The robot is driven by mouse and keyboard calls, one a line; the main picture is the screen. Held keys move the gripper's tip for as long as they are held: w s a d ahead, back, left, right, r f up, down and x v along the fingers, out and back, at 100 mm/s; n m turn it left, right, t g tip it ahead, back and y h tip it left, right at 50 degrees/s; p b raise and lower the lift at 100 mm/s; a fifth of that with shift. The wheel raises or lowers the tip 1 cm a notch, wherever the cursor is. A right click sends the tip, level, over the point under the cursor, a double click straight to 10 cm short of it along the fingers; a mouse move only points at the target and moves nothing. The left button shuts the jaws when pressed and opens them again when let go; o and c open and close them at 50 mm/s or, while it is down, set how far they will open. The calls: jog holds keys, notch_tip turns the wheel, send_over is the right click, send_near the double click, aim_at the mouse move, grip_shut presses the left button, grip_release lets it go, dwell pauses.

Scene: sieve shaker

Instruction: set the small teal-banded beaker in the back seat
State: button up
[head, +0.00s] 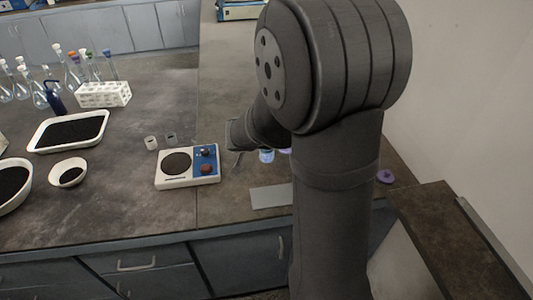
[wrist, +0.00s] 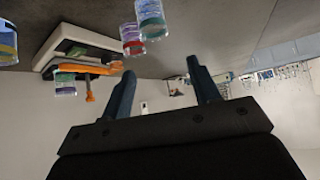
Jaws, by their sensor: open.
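My gripper (wrist: 160,72) is open and empty, its two dark blue fingers apart in the wrist view. That view is tipped, with the bench at the top. A clear beaker with a teal-green band (wrist: 151,20) stands at the top, beyond the fingers. A smaller-looking beaker with a green band (wrist: 65,86) is by an orange-and-white device (wrist: 85,45) at the left. I cannot tell surely which is the small teal-banded one. The back seat cannot be made out. In the head view my arm hides most of this area; a blue-banded beaker (head: 267,156) shows beside it.
A purple-and-red-banded beaker (wrist: 132,40) and a blue-and-yellow-banded beaker (wrist: 7,42) stand nearby. In the head view, a hotplate-like device (head: 173,181), two small cups, a grey plate (head: 271,196) and a purple object (head: 385,176) are on the bench. Black-filled trays and glassware are farther left.

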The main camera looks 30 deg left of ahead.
jog(key=x, duration=1.2)
jog(key=shift+d+f, duration=0.15)
jog(key=shift+d, duration=0.2)
jog(key=shift+d+x, duration=0.15)
jog(key=shift+x, duration=1.2)
jog(key=shift+d+x, duration=0.1)
jog(key=shift+x, duration=1.2)
jog(key=shift+f, duration=0.1)
jog(key=shift+c, duration=0.3)
jog(key=c, duration=0.8)
